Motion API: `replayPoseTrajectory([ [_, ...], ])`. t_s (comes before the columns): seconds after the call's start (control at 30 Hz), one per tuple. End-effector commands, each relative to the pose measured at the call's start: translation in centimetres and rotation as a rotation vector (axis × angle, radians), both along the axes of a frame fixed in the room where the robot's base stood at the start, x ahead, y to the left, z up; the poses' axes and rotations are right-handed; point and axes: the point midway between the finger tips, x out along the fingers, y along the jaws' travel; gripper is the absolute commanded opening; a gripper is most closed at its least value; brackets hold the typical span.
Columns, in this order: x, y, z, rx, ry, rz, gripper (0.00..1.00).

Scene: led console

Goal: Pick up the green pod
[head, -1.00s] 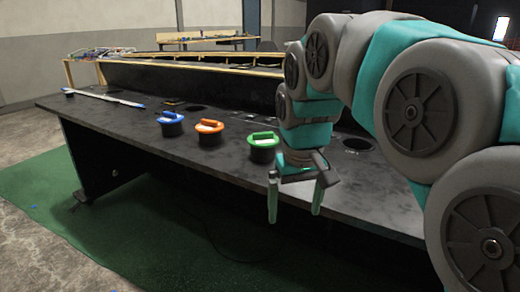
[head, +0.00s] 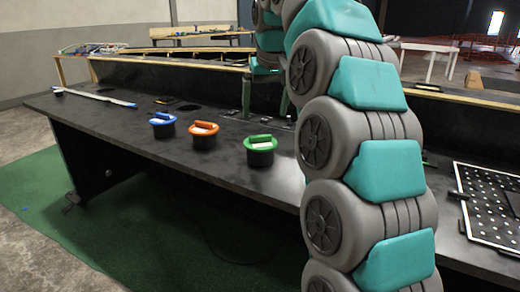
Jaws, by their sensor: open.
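The green pod (head: 260,156) stands upright on the black console top (head: 226,172). It is a black cup with a pale top and a green handle bar. My gripper (head: 265,113) is open, fingers pointing down, with nothing between them. In the picture it shows above and behind the green pod, apart from it. My arm rises at the right and hides part of the console; the upper part of the gripper is at the edge of it.
An orange-handled pod (head: 204,136) and a blue-handled pod (head: 162,125) stand left of the green one. A perforated panel (head: 490,208) lies at the right. A white strip (head: 95,95) lies far left.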

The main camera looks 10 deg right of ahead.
Motion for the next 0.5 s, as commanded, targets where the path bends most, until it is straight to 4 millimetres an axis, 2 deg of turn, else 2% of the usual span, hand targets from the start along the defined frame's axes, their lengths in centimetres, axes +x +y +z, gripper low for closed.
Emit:
replayPoseTrajectory([
  [0.2, 0.6, 0.1, -1.7, 0.0, 0.004, 0.001, 1.0],
  [0.5, 1.2, 0.3, -3.1, 0.0, 0.003, 0.001, 1.0],
])
